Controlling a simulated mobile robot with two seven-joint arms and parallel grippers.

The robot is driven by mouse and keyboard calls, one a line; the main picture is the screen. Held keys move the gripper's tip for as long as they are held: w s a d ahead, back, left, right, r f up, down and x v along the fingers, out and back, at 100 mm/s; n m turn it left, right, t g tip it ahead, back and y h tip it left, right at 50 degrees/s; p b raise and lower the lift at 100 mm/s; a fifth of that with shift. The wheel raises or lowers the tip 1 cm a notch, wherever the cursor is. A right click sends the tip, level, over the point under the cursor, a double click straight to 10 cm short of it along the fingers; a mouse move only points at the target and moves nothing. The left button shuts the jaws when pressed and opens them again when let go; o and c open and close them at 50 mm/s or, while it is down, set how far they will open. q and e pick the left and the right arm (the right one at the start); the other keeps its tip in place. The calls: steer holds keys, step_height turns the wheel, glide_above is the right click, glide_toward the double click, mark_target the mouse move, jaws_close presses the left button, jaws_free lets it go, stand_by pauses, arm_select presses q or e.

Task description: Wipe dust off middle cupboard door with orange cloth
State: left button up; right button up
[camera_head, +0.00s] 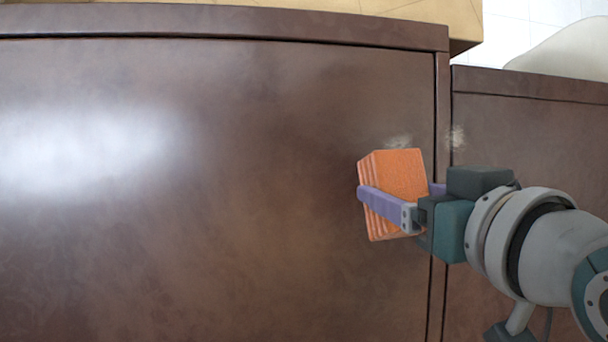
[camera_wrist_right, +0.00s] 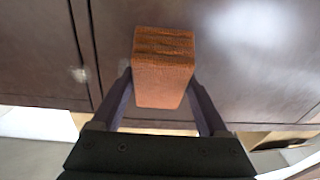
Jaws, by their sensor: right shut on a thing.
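The orange cloth (camera_head: 400,172), a folded block with layered edges, is held between the purple fingers of my right gripper (camera_head: 402,205). My right gripper is shut on it, and the cloth also shows between the fingers in the right wrist view (camera_wrist_right: 163,70). The cloth is at the brown cupboard door (camera_head: 250,200), near its right edge; I cannot tell whether it touches the door. A pale dust smudge (camera_head: 398,141) shows on the door just above the cloth. My left gripper is not in view.
A vertical gap separates this door from another brown door (camera_head: 530,130) on the right, which has a pale smudge (camera_head: 457,138) near its left edge. A tan top surface (camera_head: 300,5) runs above. The large door's left part is clear, with a bright reflection.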

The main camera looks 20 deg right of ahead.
steer(key=r+t, duration=0.1)
steer(key=s+d+r+t+h+b, duration=0.1)
steer(key=r, duration=0.1)
steer(key=d+r+t, duration=0.1)
steer(key=r, duration=0.1)
steer(key=shift+s+r+h, duration=0.1)
steer(key=shift+s+h, duration=0.2)
steer(key=shift+s, duration=0.05)
steer(key=shift+w+d+r, duration=0.1)
steer(key=shift+r, duration=0.1)
steer(key=shift+w+d+b, duration=0.2)
steer(key=shift+w+b, duration=0.05)
steer(key=shift+w, duration=0.65)
steer(key=shift+w+d+b, duration=0.2)
steer(key=shift+w+b, duration=0.05)
steer(key=shift+w, duration=0.7)
steer(key=shift+w+d+b, duration=0.2)
steer(key=shift+w+b, duration=0.05)
steer(key=shift+w, duration=0.65)
steer(key=shift+w+d, duration=0.2)
steer(key=shift+w, duration=0.7)
steer(key=shift+d, duration=0.1)
